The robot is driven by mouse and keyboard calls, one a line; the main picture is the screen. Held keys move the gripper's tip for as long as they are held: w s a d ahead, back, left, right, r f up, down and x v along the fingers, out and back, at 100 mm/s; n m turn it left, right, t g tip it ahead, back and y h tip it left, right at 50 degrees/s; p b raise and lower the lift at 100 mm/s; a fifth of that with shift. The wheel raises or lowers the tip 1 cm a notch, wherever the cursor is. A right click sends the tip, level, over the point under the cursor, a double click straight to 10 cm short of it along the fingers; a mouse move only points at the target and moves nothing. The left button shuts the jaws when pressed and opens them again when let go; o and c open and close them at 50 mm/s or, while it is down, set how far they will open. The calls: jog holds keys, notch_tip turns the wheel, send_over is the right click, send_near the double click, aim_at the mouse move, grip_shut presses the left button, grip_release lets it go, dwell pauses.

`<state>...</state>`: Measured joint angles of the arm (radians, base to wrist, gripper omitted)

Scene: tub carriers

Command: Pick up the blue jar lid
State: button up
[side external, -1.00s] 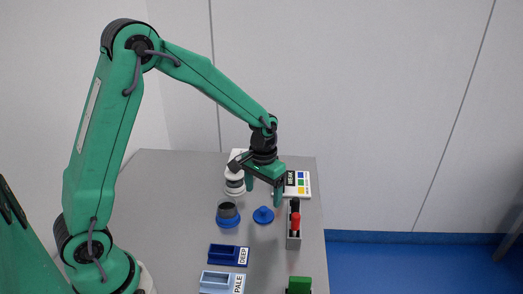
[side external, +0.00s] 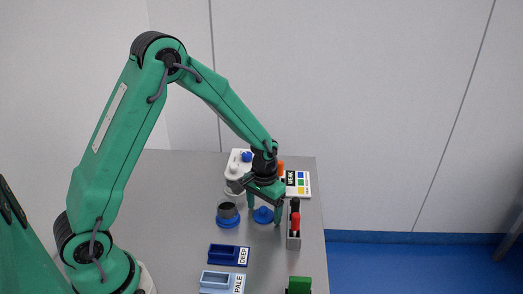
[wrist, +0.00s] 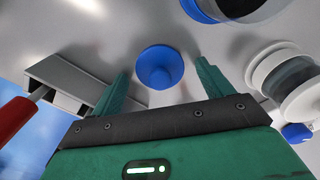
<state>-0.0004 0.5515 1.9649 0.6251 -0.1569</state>
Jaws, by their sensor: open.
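In the wrist view the lid (wrist: 159,67) sits ahead of and between my two green fingers, apart from both. My gripper (side external: 264,219) is open and points down over the lid. In the wrist view my open gripper (wrist: 163,76) holds nothing. In the side view one finger stands left of the lid and the other right of it. The exact height of the fingertips over the table is hard to tell.
A jar with a blue base (side external: 228,215) stands close left of the lid. A white jar (side external: 234,190) is behind. The trays DEEP (side external: 222,251) and PALE (side external: 216,281) lie in front.

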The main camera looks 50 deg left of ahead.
aim_at(263, 208)
jog(key=shift+c, duration=0.2)
dwell(0.3)
jog(key=c, duration=1)
jog(key=shift+r, duration=4.95)
jog(key=shift+s+a, duration=0.1)
jog(key=shift+s+a+r, duration=0.55)
jog(key=shift+s+a, duration=0.35)
jog(key=shift+s, duration=0.5)
jog(key=shift+s+a+r, duration=0.5)
jog(key=shift+s+a, duration=0.45)
jog(key=shift+s, duration=0.45)
jog(key=shift+s+a+r, duration=0.55)
jog(key=shift+s+a, duration=0.35)
jog(key=shift+s, duration=0.5)
